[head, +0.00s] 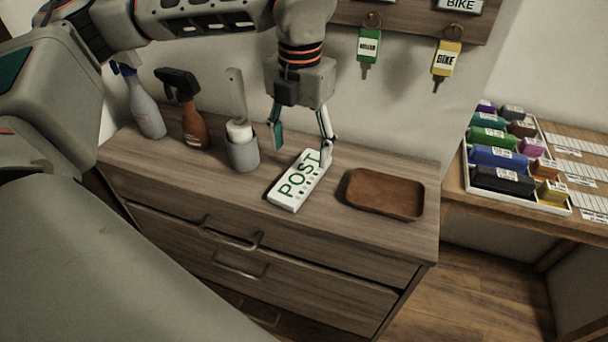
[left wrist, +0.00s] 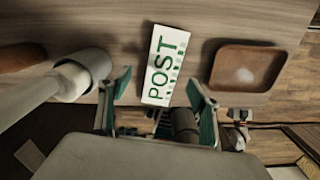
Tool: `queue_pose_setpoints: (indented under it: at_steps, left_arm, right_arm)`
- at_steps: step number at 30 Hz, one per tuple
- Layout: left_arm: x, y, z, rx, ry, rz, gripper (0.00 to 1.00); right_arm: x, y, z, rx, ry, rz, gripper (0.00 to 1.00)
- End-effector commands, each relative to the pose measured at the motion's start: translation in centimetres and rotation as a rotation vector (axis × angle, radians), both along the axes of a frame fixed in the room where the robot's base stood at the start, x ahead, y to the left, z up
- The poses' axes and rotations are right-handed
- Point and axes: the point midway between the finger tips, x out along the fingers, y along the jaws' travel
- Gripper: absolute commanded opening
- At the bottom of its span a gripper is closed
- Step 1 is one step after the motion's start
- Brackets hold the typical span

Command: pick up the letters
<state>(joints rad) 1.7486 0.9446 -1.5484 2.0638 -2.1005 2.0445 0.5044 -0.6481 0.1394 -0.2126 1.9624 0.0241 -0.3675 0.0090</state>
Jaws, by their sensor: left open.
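The letters appear as a white stack marked POST in green (head: 291,188), lying on the wooden dresser top. My left gripper (head: 302,150) is open above the far end of the stack, pointing down, with one finger on each side. The right finger overlaps the stack's far right edge in the head view; I cannot tell whether it touches. In the left wrist view the POST stack (left wrist: 163,68) lies ahead of and between the open fingers of the left gripper (left wrist: 160,92), with nothing held. My right gripper is not in view.
A brown tray (head: 385,208) sits right of the stack. A grey cup (head: 243,155) holding a brush stands to the left, with a brown spray bottle (head: 194,125) and a pale one (head: 146,112) beyond. Key tags (head: 369,46) hang above. A side table (head: 590,160) holds coloured boxes.

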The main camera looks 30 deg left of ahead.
Motion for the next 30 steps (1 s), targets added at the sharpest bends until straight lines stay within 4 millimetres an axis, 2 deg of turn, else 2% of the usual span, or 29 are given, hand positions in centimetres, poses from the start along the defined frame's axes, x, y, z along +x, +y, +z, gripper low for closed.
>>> queue_pose_setpoints:
  at_steps: [12, 21, 26, 30]
  left_arm:
    - [-0.4, -0.6, -5.1, -0.001, 0.004, -0.002, 0.62]
    - [-0.3, -0.6, -5.5, -0.002, 0.001, -0.002, 0.62]
    - [-0.3, -0.6, -5.4, -0.002, 0.001, -0.002, 0.21]
    - [-0.3, -0.6, -5.4, -0.002, 0.001, -0.002, 0.20]
  right_arm:
    - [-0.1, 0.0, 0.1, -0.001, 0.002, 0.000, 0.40]
    - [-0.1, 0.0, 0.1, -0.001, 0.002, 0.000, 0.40]
    - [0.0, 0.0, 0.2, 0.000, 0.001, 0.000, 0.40]
    - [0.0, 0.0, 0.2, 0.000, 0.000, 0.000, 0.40]
